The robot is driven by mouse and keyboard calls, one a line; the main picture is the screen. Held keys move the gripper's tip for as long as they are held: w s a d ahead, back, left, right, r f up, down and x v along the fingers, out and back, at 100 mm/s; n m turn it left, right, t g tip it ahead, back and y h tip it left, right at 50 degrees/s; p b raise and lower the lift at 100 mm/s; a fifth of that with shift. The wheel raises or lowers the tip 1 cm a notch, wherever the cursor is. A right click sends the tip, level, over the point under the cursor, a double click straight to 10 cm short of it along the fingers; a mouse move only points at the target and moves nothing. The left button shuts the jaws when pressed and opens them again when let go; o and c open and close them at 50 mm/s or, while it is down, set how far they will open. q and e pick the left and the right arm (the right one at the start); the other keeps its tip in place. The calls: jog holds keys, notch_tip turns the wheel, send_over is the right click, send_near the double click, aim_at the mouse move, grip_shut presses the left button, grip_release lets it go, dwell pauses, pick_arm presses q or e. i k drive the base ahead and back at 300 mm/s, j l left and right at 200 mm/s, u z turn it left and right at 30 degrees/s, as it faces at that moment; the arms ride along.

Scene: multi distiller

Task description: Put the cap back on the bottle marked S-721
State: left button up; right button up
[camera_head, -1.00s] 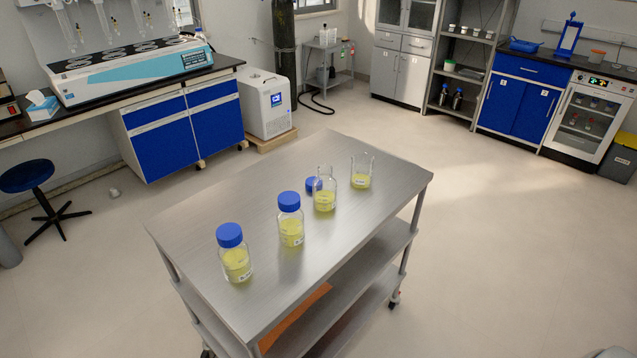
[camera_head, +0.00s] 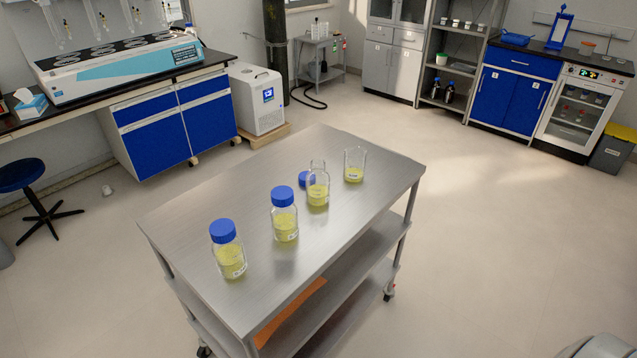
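A steel cart (camera_head: 190,215) stands in front of me. On its top, in a row, are two bottles of yellow liquid with blue caps on, the nearer capped bottle (camera_head: 229,256) and the farther capped bottle (camera_head: 285,218). Beyond them stands an open bottle (camera_head: 318,189) with yellow liquid and no cap. A loose blue cap (camera_head: 305,179) lies on the cart top just left of and behind the open bottle, partly hidden by it. The label markings are too small to read.
A glass beaker (camera_head: 354,170) with yellow liquid stands right of the open bottle. The cart's front left top is clear. A bench with blue drawers (camera_head: 155,130) and a blue stool (camera_head: 22,174) are at the left. Open floor lies right of the cart.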

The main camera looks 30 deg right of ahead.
aim_at(317, 180)
jog(key=i+l+u, duration=0.1)
jog(key=l+u, duration=0.7)
jog(key=u, duration=0.15)
jog(key=l, duration=0.6)
jog(key=k+l+u, duration=0.15)
jog(key=l, duration=1.05)
jog(key=k+l+u, duration=0.1)
jog(key=l, duration=0.45)
jog(key=k+l+u, duration=0.1)
jog(key=l, duration=0.5)
